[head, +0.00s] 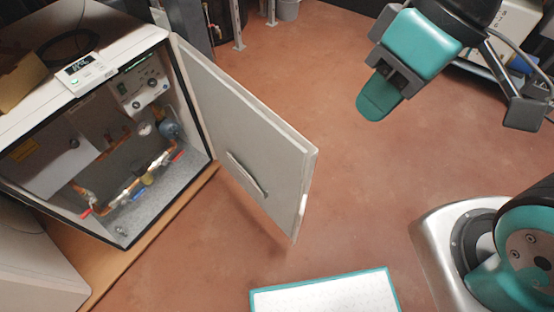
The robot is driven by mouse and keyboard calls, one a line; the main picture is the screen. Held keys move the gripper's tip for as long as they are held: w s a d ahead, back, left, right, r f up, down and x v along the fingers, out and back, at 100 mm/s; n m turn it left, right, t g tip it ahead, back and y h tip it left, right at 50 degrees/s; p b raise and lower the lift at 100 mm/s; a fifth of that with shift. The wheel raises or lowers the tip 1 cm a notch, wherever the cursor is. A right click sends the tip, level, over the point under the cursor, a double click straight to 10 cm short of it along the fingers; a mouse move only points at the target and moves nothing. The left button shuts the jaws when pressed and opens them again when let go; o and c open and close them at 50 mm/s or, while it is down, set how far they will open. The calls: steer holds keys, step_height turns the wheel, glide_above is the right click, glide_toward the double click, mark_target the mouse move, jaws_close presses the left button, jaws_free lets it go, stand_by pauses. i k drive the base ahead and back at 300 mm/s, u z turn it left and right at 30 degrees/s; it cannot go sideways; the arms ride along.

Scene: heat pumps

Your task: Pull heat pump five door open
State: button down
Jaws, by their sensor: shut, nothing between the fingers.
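The heat pump (62,52) stands at the left in the head view, a light grey cabinet with a small display on top. Its door (240,110) is swung well open to the right, hinged at the cabinet's right front edge. A handle (247,175) shows low on the door's face. The inside is exposed, with copper pipes, valves with red and blue levers, a gauge and a control panel (141,86). My gripper (378,98) is at the upper right, shut and empty, apart from the door. No number on the cabinet is readable.
The heat pump stands on a wooden base (120,262). Another light cabinet (30,260) is at the lower left. Equipment (505,35) stands at the upper right. The reddish floor (330,190) between the door and my arm is clear.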

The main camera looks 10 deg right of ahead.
mark_target(282, 161)
steer(key=u, duration=0.5)
steer(key=k, duration=1.2)
steer(key=u, duration=0.4)
steer(key=i, duration=0.7)
